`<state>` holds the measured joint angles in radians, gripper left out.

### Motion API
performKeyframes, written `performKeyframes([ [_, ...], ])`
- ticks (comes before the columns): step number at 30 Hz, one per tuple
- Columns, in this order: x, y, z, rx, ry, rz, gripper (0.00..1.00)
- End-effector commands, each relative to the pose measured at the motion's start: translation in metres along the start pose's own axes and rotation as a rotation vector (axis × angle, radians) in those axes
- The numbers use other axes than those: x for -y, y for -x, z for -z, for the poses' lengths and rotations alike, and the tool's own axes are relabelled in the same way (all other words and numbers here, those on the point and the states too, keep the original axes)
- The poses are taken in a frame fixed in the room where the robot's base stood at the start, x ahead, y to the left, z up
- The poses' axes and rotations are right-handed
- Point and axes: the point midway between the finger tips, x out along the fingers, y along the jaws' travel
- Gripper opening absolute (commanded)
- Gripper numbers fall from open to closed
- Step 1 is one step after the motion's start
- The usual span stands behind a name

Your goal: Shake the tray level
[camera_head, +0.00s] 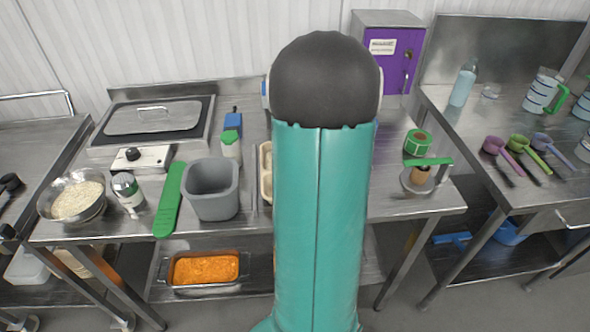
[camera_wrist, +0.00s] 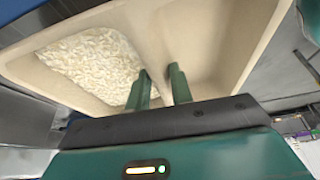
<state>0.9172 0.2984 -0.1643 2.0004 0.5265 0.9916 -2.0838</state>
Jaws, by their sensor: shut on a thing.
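A beige compartment tray (camera_wrist: 255,52) fills the top of the wrist view. White rice (camera_wrist: 92,65) lies in its left compartment, with bare floor and wall showing around it; the right compartment looks empty in the part I see. My gripper (camera_wrist: 160,78) is shut on the tray, its two green fingers on either side of the divider between these compartments. In the head view only the left edge of the tray (camera_head: 265,172) shows; my arm hides the rest of it and my gripper. I cannot tell whether the tray touches the table.
A grey bin (camera_head: 211,190), a green flat tool (camera_head: 169,200), a shaker can (camera_head: 128,190) and a bowl of rice (camera_head: 76,198) stand left of the tray. Right of my arm are green tape (camera_head: 417,142) and a green-handled tool (camera_head: 428,162). The table's front right is mostly clear.

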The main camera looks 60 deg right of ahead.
Motion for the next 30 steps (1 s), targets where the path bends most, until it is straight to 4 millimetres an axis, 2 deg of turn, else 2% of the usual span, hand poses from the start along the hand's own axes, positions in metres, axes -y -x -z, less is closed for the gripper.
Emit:
performKeyframes([
  [1, 0.001, -0.001, -0.001, 0.0, -0.002, 0.002, 0.26],
  [4, 0.001, -0.001, -0.001, 0.0, -0.002, 0.002, 0.46],
  [5, 0.001, -0.001, -0.001, 0.0, -0.002, 0.002, 0.48],
  [13, 0.0, 0.0, -0.001, 0.0, -0.002, 0.001, 0.48],
  [17, 0.0, 0.008, -0.001, 0.0, -0.002, -0.001, 0.48],
  [20, -0.001, 0.023, -0.001, 0.001, -0.002, -0.003, 0.48],
  [30, -0.001, 0.098, -0.001, 0.001, -0.002, -0.004, 0.48],
])
